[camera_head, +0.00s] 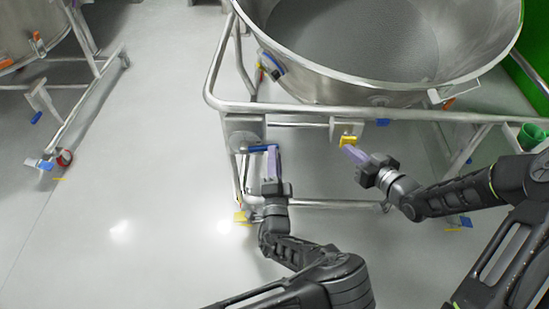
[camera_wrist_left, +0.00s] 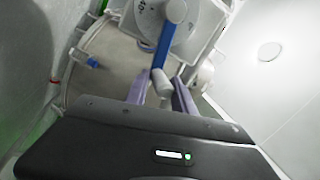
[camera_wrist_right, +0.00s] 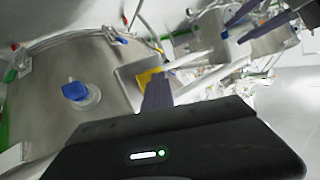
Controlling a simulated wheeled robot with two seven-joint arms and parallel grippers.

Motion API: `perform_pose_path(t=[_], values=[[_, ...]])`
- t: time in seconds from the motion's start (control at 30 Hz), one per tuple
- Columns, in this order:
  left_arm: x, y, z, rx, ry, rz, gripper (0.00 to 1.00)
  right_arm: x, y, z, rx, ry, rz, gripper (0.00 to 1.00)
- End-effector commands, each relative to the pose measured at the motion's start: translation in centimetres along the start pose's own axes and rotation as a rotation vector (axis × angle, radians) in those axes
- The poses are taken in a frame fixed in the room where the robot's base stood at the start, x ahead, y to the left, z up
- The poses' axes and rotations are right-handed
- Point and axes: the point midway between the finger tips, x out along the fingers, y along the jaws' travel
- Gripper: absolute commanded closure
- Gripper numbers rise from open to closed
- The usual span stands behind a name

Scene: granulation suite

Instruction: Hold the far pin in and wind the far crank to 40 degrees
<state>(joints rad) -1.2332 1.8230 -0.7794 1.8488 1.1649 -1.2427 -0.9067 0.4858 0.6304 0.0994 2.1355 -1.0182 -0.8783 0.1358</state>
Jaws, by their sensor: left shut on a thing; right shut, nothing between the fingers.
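The blue crank (camera_head: 262,148) sits on a round plate at the cart frame's left corner. In the left wrist view the blue crank arm (camera_wrist_left: 163,40) runs down from a marked disc (camera_wrist_left: 170,12) to a grey handle (camera_wrist_left: 161,84). My left gripper (camera_head: 272,152) is shut on that handle. The yellow pin (camera_head: 347,140) is on a steel bracket on the frame's front bar. My right gripper (camera_head: 349,150) is shut with nothing between its fingers, its tips at the pin. The yellow part also shows in the right wrist view (camera_wrist_right: 148,76), partly hidden by the fingers.
A large steel bowl (camera_head: 390,90) of grey granules stands above the tubular frame (camera_head: 290,108). A blue knob (camera_head: 383,122) is right of the pin bracket. A green cup (camera_head: 532,136) is at the right. Another frame (camera_head: 85,110) stands at the left. Floor between is clear.

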Motion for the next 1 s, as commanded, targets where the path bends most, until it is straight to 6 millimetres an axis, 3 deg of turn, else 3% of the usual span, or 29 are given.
perform_pose_path(t=[0.7, 1.0], values=[[0.2, -0.3, -0.1, -0.001, 0.002, -0.008, 1.00, -5.2, -2.8, 1.7, 0.000, 0.000, 0.003, 1.00], [0.2, -0.3, -0.1, -0.001, 0.001, -0.009, 1.00, -5.5, -3.1, 1.9, 0.000, 0.000, 0.001, 1.00]])
